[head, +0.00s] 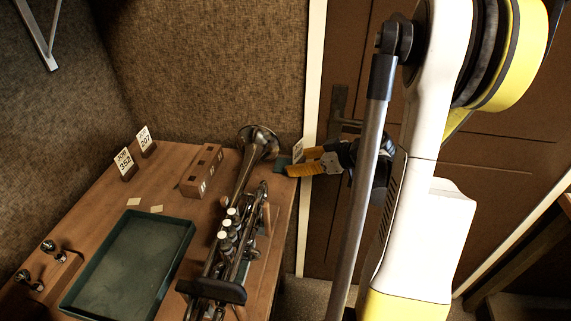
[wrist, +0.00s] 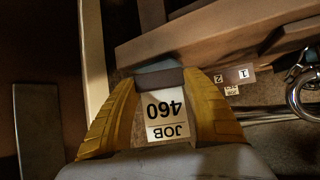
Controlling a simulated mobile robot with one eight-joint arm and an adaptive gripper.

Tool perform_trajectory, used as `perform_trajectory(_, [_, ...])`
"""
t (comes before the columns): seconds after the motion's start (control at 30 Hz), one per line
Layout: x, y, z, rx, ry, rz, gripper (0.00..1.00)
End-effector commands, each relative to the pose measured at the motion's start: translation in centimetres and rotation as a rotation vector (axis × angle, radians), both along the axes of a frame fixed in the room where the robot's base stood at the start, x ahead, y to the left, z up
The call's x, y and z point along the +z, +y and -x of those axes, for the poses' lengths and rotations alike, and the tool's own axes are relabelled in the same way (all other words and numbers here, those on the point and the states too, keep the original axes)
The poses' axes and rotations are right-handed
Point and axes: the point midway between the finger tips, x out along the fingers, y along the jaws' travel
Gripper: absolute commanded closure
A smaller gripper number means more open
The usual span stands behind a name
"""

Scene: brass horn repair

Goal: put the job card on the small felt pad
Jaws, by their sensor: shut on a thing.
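My gripper (head: 304,162) is at the table's back right edge, beside the horn's bell. Its yellow fingers (wrist: 161,88) are shut on a job card (wrist: 165,113), which reads JOB 460 upside down in the wrist view. In the head view only a white sliver of the card (head: 298,149) shows above the fingers. A small teal felt pad (head: 283,161) lies at the table edge just left of the fingertips. In the wrist view a grey-teal patch (wrist: 159,77), likely the pad, shows just beyond the card. I cannot tell whether the card's base touches it.
A brass horn (head: 259,143) lies just left of my gripper. A slotted wooden block (head: 202,171), two other number cards (head: 125,162) and a green tray (head: 130,265) stand further left. A door (head: 345,205) is behind my arm.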

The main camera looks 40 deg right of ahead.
Motion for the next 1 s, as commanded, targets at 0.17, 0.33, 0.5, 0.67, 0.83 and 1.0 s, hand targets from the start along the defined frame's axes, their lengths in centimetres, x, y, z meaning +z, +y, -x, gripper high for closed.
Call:
perform_trajectory(0.17, [0.0,0.5,-1.4,0.0,0.0,0.0,0.75])
perform_trajectory(0.33, [-0.1,1.3,-3.5,0.003,0.0,-0.001,0.75])
perform_trajectory(0.5, [-1.7,1.5,-4.4,-0.001,0.0,0.0,0.75])
perform_trajectory(0.67, [-1.5,1.5,-4.4,-0.001,0.0,0.0,0.75])
perform_trajectory(0.83, [-1.8,1.5,-4.4,-0.001,0.0,0.0,0.75])
perform_trajectory(1.0, [-1.8,1.5,-4.4,-0.001,0.0,0.0,0.23])
